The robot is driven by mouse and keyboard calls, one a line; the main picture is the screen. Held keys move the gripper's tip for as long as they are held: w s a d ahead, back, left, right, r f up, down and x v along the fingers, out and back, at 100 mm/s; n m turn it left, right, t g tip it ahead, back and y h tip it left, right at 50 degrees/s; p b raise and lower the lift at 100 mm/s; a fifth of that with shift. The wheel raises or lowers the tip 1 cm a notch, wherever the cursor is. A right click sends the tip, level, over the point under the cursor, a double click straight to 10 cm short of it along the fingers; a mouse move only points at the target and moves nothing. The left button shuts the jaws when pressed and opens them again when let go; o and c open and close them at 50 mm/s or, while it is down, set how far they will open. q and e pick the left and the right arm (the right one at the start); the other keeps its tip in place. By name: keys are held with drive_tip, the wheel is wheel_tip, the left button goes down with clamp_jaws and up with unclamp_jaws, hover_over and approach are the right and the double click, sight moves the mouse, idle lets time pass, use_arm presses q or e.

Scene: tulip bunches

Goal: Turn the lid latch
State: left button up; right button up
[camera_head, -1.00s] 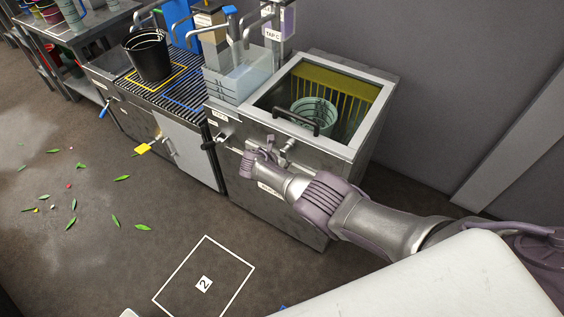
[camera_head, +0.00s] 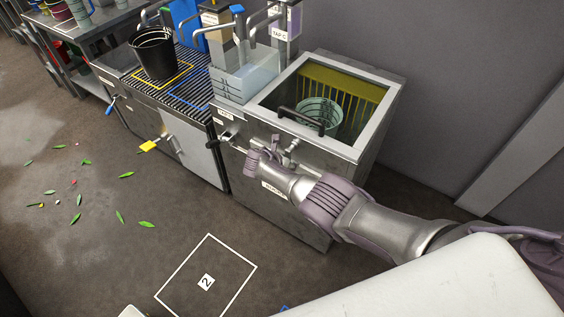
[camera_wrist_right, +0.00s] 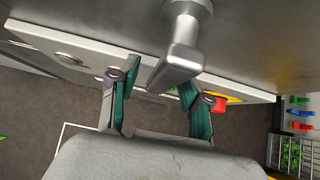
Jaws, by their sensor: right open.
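The lid latch (camera_wrist_right: 180,58) is a grey metal knob with a bent lever, filling the top middle of the right wrist view. In the head view the latch (camera_head: 292,144) is small on the front of the steel basin unit (camera_head: 372,130), under its rim. My right gripper (camera_head: 272,150) is at that front face. In the wrist view its two teal-padded fingers (camera_wrist_right: 160,82) are open, one on each side of the lever's end. I cannot tell whether either finger touches it. My left gripper is not in view.
A pale green bucket (camera_head: 318,112) sits in the basin, near a black handle bar (camera_head: 302,121). A black bucket (camera_head: 153,54) stands on the grate. The floor has scattered leaves and a marked square (camera_head: 206,281).

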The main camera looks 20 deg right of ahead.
drive_tip(key=v, duration=1.2)
drive_tip(key=shift+d+f, duration=0.1)
drive_tip(key=s+d+f+m+g+y, duration=0.15)
drive_tip(key=s+f+m, duration=0.25)
drive_tip(key=s+f, duration=0.7)
drive_tip(key=s+d+f+m+g+y, duration=0.1)
drive_tip(key=s+f+m+g+y, duration=0.2)
drive_tip(key=s+f, duration=0.8)
drive_tip(key=s+d+f+m+y, duration=0.1)
drive_tip(key=s+f+m, duration=0.4)
drive_tip(key=s, duration=0.5)
drive_tip(key=s+d+f+m, duration=0.2)
drive_tip(key=s+f+m, duration=0.3)
drive_tip(key=s, duration=0.5)
drive_tip(key=s+d+f+m+y, duration=0.1)
drive_tip(key=s+d+f+m, duration=0.1)
drive_tip(key=s+f+m, duration=0.4)
drive_tip(key=s, duration=0.4)
drive_tip(key=shift+y, duration=0.35)
